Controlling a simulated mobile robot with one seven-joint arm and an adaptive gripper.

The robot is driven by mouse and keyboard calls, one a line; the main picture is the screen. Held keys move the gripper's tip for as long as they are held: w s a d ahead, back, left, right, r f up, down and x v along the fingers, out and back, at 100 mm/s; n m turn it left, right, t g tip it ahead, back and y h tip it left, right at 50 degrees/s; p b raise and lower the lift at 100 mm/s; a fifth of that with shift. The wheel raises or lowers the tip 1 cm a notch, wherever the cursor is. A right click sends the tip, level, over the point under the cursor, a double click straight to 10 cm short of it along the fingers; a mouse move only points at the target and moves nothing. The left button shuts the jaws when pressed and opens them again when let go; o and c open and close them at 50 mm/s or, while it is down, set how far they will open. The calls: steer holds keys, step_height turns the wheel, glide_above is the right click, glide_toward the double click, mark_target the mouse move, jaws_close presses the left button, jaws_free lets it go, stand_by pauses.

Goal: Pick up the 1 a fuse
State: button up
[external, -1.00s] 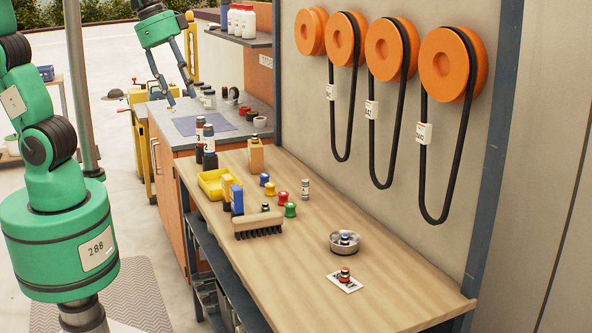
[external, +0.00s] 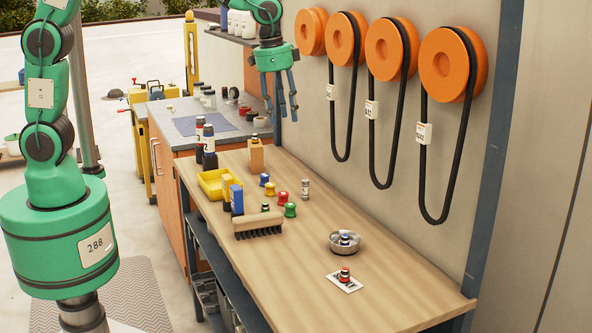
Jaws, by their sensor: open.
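I cannot read a 1 A marking on anything, so I cannot tell which thing is the 1 A fuse. Small fuse-like cylinders stand on the wooden bench (external: 400,296). A red and black one (external: 345,274) is on a white card (external: 353,286) at the near end. A grey and white one (external: 305,190) stands upright farther back. My gripper (external: 281,103) is open and empty, pointing down above the bench's far end, near the wall.
Coloured spools, including a green one (external: 290,210), stand mid-bench near a brush (external: 258,222) and a yellow tray (external: 210,184). Belts hang from orange pulleys (external: 452,64) along the wall. The bench's front right is clear.

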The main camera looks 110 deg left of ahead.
steer(key=w+a+f+g, duration=0.1)
steer(key=a+f, duration=0.7)
steer(key=a, duration=0.3)
steer(key=n, duration=0.2)
glide_above(305, 180)
step_height(305, 180, down, 10)
steer(key=shift+w+d+r+g+h+p, duration=0.1)
steer(key=shift+w+r+g+h+p, duration=0.1)
steer(key=shift+g+h+p, duration=0.15)
steer(key=shift+f, duration=0.15)
steer(key=shift+f+b, duration=0.35)
steer(key=shift+f, duration=3.8)
steer(key=shift+f, duration=0.1)
steer(key=shift+s+f+b, duration=0.2)
steer(key=shift+f+b, duration=0.2)
steer(key=shift+f, duration=2.1)
